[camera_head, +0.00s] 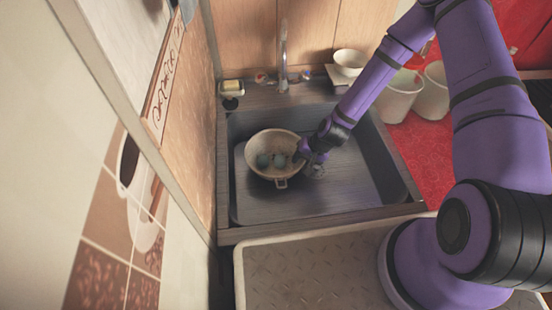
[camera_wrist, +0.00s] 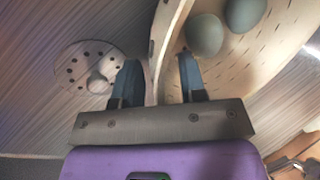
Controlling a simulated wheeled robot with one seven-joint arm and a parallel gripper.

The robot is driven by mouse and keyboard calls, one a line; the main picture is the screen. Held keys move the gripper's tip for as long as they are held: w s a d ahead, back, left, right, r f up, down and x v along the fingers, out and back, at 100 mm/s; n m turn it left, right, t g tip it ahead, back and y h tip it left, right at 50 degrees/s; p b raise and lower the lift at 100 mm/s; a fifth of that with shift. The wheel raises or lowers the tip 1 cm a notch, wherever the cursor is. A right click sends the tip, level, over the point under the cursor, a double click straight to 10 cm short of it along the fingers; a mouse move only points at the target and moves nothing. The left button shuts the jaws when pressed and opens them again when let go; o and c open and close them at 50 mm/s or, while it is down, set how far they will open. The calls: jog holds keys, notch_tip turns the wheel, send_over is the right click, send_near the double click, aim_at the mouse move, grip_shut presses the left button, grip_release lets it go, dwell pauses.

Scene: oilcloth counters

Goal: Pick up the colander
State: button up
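The cream colander (camera_head: 262,141) stands in the dark sink (camera_head: 235,200), with round grey-green things (camera_head: 263,160) inside it. My gripper (camera_head: 303,160) is at the colander's right rim. In the wrist view my gripper (camera_wrist: 159,68) has its two fingers apart, one on each side of the colander's wall (camera_wrist: 168,38). The right finger is inside the bowl and the left finger outside. Gaps show beside the wall, so the fingers do not look closed on it. Two of the round things (camera_wrist: 204,35) lie near the inside finger.
The sink drain (camera_wrist: 88,68) lies outside the colander in the wrist view. A faucet (camera_head: 283,55) rises behind the sink. White containers (camera_head: 400,95) stand on the red counter to the right, and a bowl (camera_head: 350,60) is at the back. The sink's right part is clear.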

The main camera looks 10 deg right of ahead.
jog(key=shift+c, duration=0.2)
grip_shut()
